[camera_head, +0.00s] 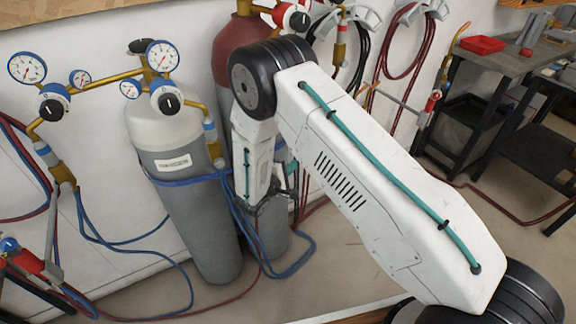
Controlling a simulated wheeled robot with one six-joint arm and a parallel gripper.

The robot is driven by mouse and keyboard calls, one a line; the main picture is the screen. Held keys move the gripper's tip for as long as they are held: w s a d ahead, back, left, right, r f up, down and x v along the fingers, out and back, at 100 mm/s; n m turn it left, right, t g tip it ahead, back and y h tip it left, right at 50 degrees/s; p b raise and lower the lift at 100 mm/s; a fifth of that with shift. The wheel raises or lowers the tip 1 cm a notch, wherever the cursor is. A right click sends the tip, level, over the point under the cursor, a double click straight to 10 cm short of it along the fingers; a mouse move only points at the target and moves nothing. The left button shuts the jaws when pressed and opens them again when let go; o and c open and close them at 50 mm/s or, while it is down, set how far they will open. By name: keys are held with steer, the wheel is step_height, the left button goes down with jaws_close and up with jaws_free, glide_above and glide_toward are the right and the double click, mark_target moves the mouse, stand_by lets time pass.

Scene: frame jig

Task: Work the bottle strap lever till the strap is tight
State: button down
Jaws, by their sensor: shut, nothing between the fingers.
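A blue strap (180,182) runs around the middle of a grey gas bottle (205,235) with a pale top and a label. The strap passes behind my arm's wrist at the right, and I cannot make out its lever. A second bottle, with a dark red top (232,60), stands to the right, mostly hidden by my arm. My gripper (268,206) is low in front of the second bottle, right of the grey bottle. It is small, dark and partly hidden; its jaws are shut and empty. I cannot tell whether it touches anything.
Gauges and regulators (150,75) stick out above the grey bottle. Blue hoses (285,265) hang and loop on the floor around the bottles. A torch (35,262) is at the lower left. A dark workbench (500,60) with a red tray (483,44) stands at the right.

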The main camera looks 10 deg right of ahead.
steer(key=x, duration=0.8)
steer(key=shift+w, duration=0.1)
